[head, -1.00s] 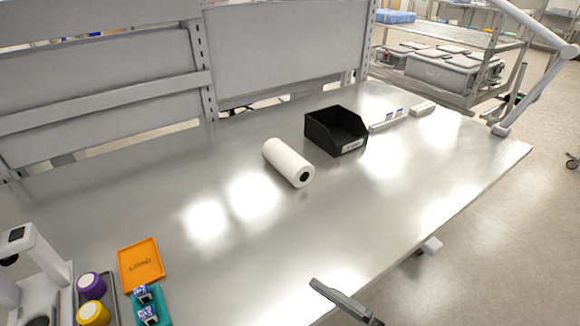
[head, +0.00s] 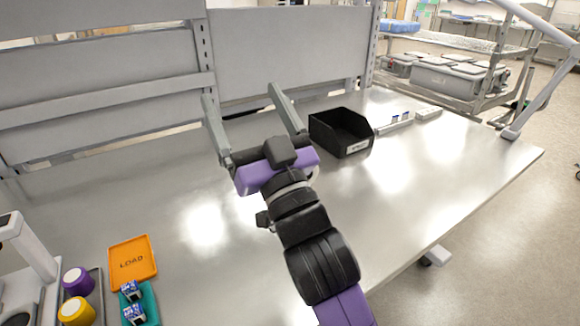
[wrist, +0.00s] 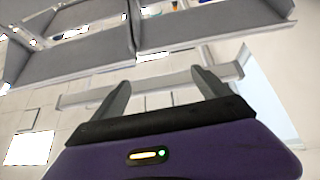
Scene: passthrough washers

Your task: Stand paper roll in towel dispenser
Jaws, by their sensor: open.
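The white paper roll does not show now; in the earlier head view it lay on its side on the metal table, and my arm and gripper now cover that spot. My gripper (head: 240,93) is raised over the table, its two grey fingers spread wide and pointing toward the back panels, with nothing between them. In the wrist view the gripper (wrist: 160,76) is also empty, facing the grey panels. I cannot pick out a towel dispenser in either view.
A black open-front bin (head: 325,127) stands right of my gripper. An orange tray (head: 131,262), a teal tray (head: 151,302) and purple (head: 78,281) and yellow (head: 76,311) rolls sit at lower left. Grey panels (head: 285,57) rise behind the table. The right side of the table is mostly clear.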

